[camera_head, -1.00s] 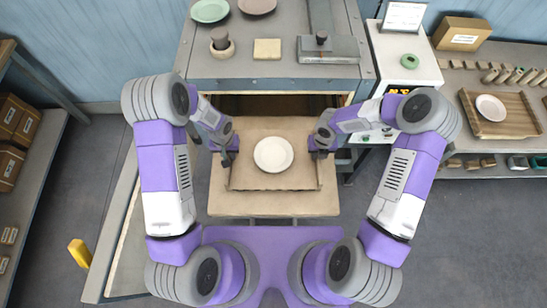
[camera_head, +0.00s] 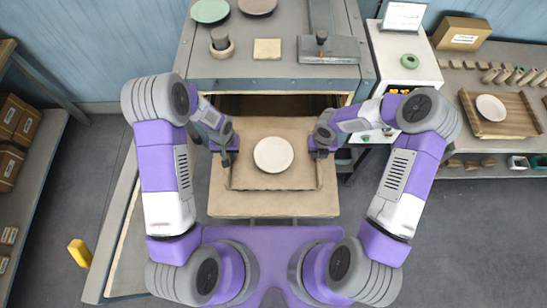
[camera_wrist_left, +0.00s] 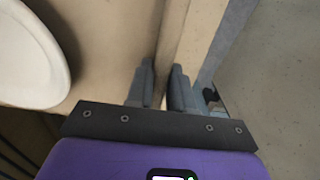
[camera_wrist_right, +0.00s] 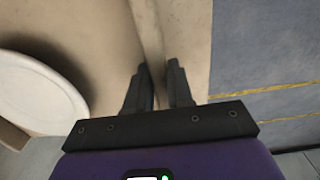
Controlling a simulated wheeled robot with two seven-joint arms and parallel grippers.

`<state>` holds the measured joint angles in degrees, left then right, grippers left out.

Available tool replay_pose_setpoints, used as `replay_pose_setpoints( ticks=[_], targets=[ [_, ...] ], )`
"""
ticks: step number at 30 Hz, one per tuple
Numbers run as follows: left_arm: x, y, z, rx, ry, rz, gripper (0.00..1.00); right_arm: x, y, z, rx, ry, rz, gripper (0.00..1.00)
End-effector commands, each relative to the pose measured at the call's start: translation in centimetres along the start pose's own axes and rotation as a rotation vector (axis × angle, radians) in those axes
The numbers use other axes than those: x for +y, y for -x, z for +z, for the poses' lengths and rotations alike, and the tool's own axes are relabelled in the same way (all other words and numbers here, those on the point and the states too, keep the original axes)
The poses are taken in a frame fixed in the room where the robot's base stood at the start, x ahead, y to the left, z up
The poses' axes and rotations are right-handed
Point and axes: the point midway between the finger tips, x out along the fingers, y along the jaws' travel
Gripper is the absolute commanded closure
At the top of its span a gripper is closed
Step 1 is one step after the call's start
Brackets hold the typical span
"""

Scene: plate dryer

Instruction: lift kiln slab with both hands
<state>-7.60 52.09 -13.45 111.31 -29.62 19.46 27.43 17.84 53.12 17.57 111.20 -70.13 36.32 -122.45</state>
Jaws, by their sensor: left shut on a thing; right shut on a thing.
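The kiln slab (camera_head: 245,180) is a flat tan board in front of the open kiln mouth, with a round white plate (camera_head: 273,155) lying on it. My left gripper (camera_head: 226,157) is shut on the slab's left edge. In the left wrist view its fingers (camera_wrist_left: 163,85) sit on both sides of the rim, with the plate (camera_wrist_left: 28,60) at the left. My right gripper (camera_head: 320,152) is shut on the slab's right edge. In the right wrist view its fingers (camera_wrist_right: 160,85) straddle the edge, and the plate (camera_wrist_right: 35,95) shows at the left. The slab looks roughly level.
The grey kiln top (camera_head: 275,70) behind carries a green plate, a brown plate, a tan block and metal pieces. A tan shelf (camera_head: 275,205) lies below the slab. A white control box (camera_head: 405,65) and a rack with a tray (camera_head: 505,125) stand right.

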Motion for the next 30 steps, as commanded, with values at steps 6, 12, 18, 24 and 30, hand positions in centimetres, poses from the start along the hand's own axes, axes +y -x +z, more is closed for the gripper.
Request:
replay_pose_setpoints(
  ticks=[6, 12, 18, 24, 30],
  targets=[
    [0.0, 0.6, -0.1, 0.002, 0.0, 0.0, 1.0, 0.0, 0.6, 0.1, -0.002, 0.0, 0.0, 1.0],
    [0.0, 1.8, -0.1, 0.002, 0.0, 0.0, 1.0, 0.0, 1.8, 0.1, -0.002, 0.0, 0.0, 1.0],
    [0.0, 3.5, -0.1, 0.002, 0.0, 0.0, 1.0, 0.0, 3.5, 0.1, -0.002, 0.0, 0.0, 1.0],
    [0.0, 4.8, -0.1, 0.002, 0.0, 0.0, 1.0, 0.0, 4.8, 0.1, -0.002, 0.0, 0.0, 1.0],
    [0.0, 5.1, -0.1, 0.002, 0.0, 0.0, 1.0, 0.0, 5.2, 0.1, -0.002, 0.0, 0.0, 1.0]
  ],
)
